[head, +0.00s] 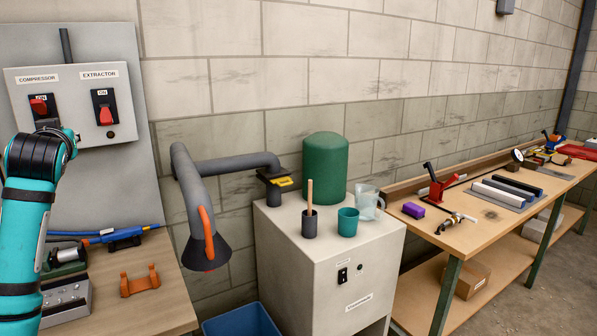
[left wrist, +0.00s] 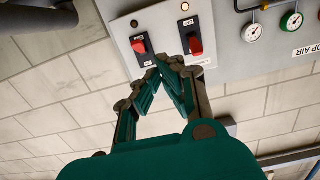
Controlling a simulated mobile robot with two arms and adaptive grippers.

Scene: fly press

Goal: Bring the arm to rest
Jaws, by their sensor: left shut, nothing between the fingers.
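In the head view my left arm (head: 27,230) rises at the left edge, its wrist in front of the switch panel (head: 85,82). The panel has a red compressor switch (head: 39,106) and a red extractor switch (head: 105,115). The left gripper's fingers are not clear in that view. In the left wrist view the left gripper (left wrist: 168,62) is shut and empty. Its fingertips appear between two red switches, one on the left (left wrist: 139,46) and one on the right (left wrist: 195,45). I cannot tell whether they touch the panel. My right gripper is out of view.
An orange bracket (head: 139,281) lies on the left bench (head: 150,312). A grey extractor hose (head: 188,180) hangs to the right. A cabinet (head: 315,262) carries a green tank (head: 325,165) and cups. A long workbench (head: 480,245) with tools stands further right.

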